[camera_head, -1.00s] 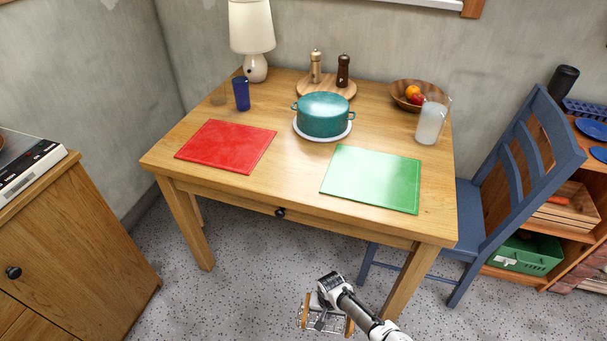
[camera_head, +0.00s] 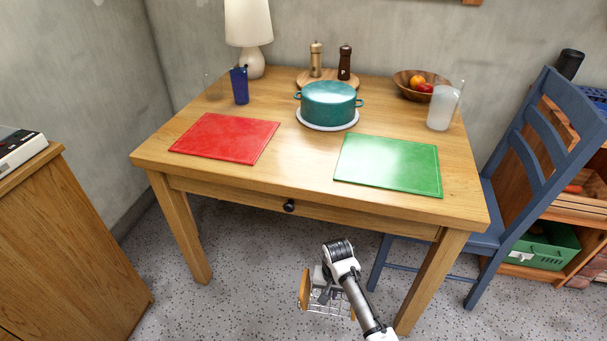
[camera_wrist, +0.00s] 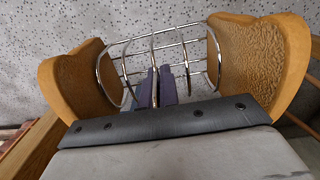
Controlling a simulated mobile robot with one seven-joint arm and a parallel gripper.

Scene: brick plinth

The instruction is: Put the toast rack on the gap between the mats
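The toast rack (camera_head: 305,288) has wooden ends and a metal wire frame. My gripper (camera_head: 323,297) holds it in front of the table, below the tabletop. In the wrist view the toast rack (camera_wrist: 280,60) fills the upper part, and the fingers of my gripper (camera_wrist: 155,88) are close together at its middle wires. The red mat (camera_head: 224,138) lies on the left of the table and the green mat (camera_head: 388,165) on the right. The gap between the mats (camera_head: 303,163) is bare wood.
A teal pot (camera_head: 328,103) on a white plate (camera_head: 328,125) stands behind the gap. A blue cup (camera_head: 240,86), a lamp (camera_head: 249,25), a glass jug (camera_head: 441,107) and a fruit bowl (camera_head: 402,82) stand farther back. A blue chair (camera_head: 520,150) is at the right.

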